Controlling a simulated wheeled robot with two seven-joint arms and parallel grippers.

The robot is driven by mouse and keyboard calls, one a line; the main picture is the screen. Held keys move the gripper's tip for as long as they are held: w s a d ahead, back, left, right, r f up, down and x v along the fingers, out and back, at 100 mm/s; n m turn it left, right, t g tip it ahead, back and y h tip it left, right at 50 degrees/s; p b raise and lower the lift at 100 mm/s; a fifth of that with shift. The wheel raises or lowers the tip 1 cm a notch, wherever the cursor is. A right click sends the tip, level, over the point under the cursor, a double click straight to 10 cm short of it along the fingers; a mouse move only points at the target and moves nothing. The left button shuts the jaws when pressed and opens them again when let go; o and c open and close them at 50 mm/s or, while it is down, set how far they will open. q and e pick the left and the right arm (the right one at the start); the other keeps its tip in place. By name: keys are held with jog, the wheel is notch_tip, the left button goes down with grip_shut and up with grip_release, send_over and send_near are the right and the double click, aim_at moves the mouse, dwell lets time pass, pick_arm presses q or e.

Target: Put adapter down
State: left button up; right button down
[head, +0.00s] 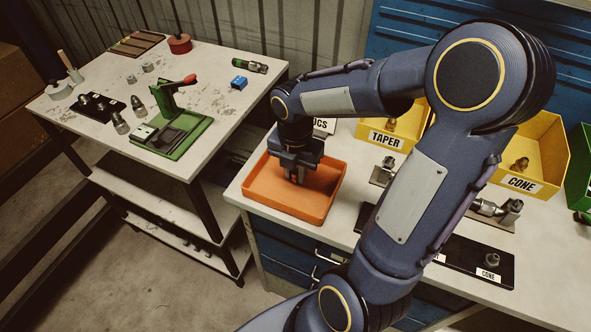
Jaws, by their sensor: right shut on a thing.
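My right gripper (295,176) points down into an orange tray (262,199) on the near workbench. It is shut, and the adapter between its fingers is mostly hidden by the fingers and too small to make out. The fingertips are low inside the tray, close to its floor; I cannot tell whether the held thing touches it. The rest of the tray's visible floor looks empty. My left gripper is not in view.
A black mat (465,255) with a fitting lies at the right. On the left table (215,75) stand a green crimper (172,128), several fittings and a blue block (239,82).

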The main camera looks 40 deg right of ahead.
jog(key=shift+f, duration=0.2)
jog(key=c, duration=1.3)
grip_release()
jog(key=shift+r, duration=0.15)
notch_tip(320, 180, up, 11)
jog(key=shift+r+p, duration=0.15)
jog(key=shift+p, duration=0.45)
jog(key=s+a+f+m+t+y, duration=0.1)
jog(key=s+a+m, duration=0.3)
jog(key=m, duration=0.8)
jog(key=s+a+f+m+t+y, duration=0.1)
jog(key=s+a+m+t, duration=0.3)
jog(key=s+m, duration=0.4)
jog(key=shift+a+f+m+t+y, duration=0.3)
jog(key=shift+a+m+y, duration=0.5)
jog(key=shift+m, duration=1.8)
